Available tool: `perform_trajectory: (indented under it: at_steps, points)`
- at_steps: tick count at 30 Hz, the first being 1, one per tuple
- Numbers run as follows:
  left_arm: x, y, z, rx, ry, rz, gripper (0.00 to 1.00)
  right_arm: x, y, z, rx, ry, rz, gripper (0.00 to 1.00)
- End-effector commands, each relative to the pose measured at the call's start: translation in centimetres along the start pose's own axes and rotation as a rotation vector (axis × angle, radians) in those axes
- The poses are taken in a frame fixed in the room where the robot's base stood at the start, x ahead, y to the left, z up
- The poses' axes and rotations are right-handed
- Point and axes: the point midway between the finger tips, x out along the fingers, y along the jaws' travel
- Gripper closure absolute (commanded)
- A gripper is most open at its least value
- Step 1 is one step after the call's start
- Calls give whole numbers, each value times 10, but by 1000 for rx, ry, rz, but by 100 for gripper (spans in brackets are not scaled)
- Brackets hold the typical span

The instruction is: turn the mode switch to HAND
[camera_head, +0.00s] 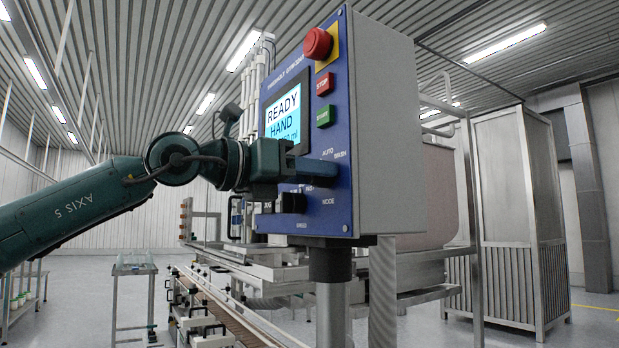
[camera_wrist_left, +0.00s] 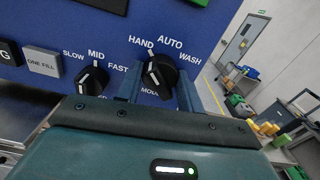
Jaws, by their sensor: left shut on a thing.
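The mode switch (camera_wrist_left: 160,72) is a black knob on the blue control panel (camera_wrist_left: 60,18), under the labels HAND, AUTO and WASH. My left gripper (camera_wrist_left: 158,88) has one finger on each side of the knob and is shut on it. A white mark shows on the knob's left part, towards the HAND side; its exact angle is hard to read. In the head view my left gripper (camera_head: 318,172) is at the panel's lower part and hides the knob. The panel's screen (camera_head: 284,114) reads READY and HAND. My right gripper is not in view.
A black speed knob (camera_wrist_left: 92,79) marked SLOW, MID, FAST sits close left of my gripper. Above are a red mushroom button (camera_head: 318,43), a red STOP button (camera_head: 325,84) and a green button (camera_head: 325,116). A conveyor (camera_head: 225,312) runs below the panel.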

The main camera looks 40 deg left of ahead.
Motion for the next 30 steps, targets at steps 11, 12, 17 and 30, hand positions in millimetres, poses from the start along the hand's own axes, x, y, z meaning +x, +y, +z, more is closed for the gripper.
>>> perform_trajectory:
  at_steps: [11,12,17,30]
  points:
    - [0,0,0,-29,-1,0,86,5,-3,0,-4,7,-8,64]
    - [0,0,0,-29,-1,0,86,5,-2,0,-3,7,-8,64]
    - [0,0,0,-29,-1,0,61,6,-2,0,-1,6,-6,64]
    - [0,0,0,-26,0,0,41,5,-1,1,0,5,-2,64]
